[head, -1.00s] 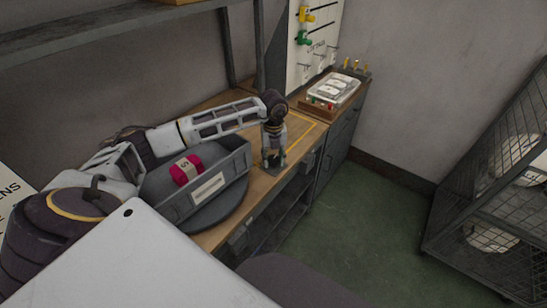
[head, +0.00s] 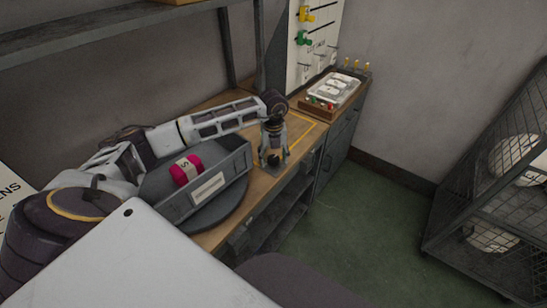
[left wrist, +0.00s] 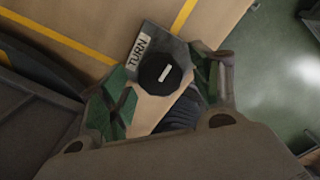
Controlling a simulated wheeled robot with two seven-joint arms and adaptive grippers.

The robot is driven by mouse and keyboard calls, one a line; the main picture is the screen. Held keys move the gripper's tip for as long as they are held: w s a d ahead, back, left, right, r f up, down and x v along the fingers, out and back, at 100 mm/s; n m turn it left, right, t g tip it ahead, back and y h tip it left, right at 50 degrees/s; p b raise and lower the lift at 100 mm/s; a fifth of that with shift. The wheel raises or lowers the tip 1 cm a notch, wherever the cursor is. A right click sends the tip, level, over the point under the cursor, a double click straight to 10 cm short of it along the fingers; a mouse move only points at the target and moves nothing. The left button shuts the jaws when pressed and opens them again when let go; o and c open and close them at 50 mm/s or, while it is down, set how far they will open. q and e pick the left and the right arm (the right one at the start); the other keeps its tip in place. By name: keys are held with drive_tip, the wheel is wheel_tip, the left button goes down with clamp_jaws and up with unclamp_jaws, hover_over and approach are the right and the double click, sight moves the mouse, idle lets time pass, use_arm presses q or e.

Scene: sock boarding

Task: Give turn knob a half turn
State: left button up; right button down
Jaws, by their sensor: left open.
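The turn knob (left wrist: 152,72) is a round black knob with a short white mark, on a grey plate (left wrist: 160,38) beside a label reading TURN (left wrist: 137,52). In the left wrist view the white mark slants up to the right. My left gripper (left wrist: 160,86) is open, its green-padded fingers on either side of the knob; I cannot tell whether they touch it. In the head view the left gripper (head: 273,160) points down at the bench, with the dark knob partly hidden between its fingers. My right gripper is not in view.
A grey bin (head: 236,164) holding a pink sock bundle (head: 181,175) stands close left of the gripper on a round dark base. A yellow outline (head: 308,137) marks the wooden bench behind. A boxed panel (head: 333,91) sits at the far end. A wire cage (head: 500,180) stands at right.

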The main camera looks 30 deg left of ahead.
sight(274, 158)
use_arm(q)
wheel_tip(274, 158, up, 12)
idle(0.6)
idle(0.6)
